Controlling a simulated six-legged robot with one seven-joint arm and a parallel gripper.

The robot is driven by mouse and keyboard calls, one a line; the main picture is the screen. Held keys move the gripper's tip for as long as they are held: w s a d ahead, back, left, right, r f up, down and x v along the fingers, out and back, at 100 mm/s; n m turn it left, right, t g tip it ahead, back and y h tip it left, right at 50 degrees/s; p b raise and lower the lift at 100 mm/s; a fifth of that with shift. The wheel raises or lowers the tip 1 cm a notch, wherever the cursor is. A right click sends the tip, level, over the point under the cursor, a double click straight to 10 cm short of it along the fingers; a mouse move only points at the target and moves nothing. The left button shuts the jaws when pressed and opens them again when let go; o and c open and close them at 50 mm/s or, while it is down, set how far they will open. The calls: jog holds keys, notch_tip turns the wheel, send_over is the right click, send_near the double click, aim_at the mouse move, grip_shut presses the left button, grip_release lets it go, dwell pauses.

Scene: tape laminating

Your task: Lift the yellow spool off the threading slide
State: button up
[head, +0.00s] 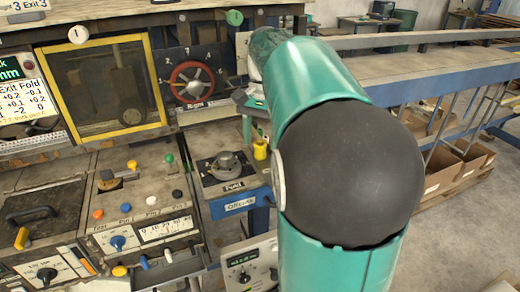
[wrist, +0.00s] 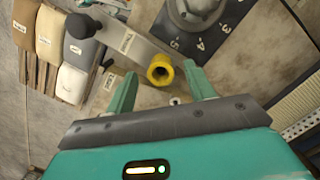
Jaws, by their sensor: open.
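The yellow spool (wrist: 153,77) shows in the wrist view as a short hollow cylinder seen from its open end. It sits at the end of a grey labelled bar (wrist: 125,38), which looks like the threading slide. In the head view the spool (head: 260,149) stands at the right edge of a small bench plate. My gripper (wrist: 160,70) is open, with one teal finger on either side of the spool in the wrist view. Its jaws hold nothing. I cannot tell whether the fingers are level with the spool or above it. My arm hides part of the head view.
A grey dial (wrist: 195,12) with numbers is just beyond the spool. In the head view a control panel (head: 140,200) with coloured knobs fills the left, and a red wheel (head: 192,82) stands behind.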

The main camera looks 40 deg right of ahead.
jog(key=shift+a+f, duration=0.15)
jog(key=shift+f, duration=1.05)
jog(key=c, duration=1)
jog(key=shift+c, duration=0.2)
jog(key=shift+r, duration=0.15)
jog(key=shift+r, duration=0.55)
jog(key=s+a+r, duration=0.4)
jog(key=s+r, duration=0.7)
jog(key=s, duration=0.2)
jog(key=shift+s+a+r, duration=0.15)
jog(key=shift+s+r, duration=0.1)
jog(key=shift+r, duration=0.1)
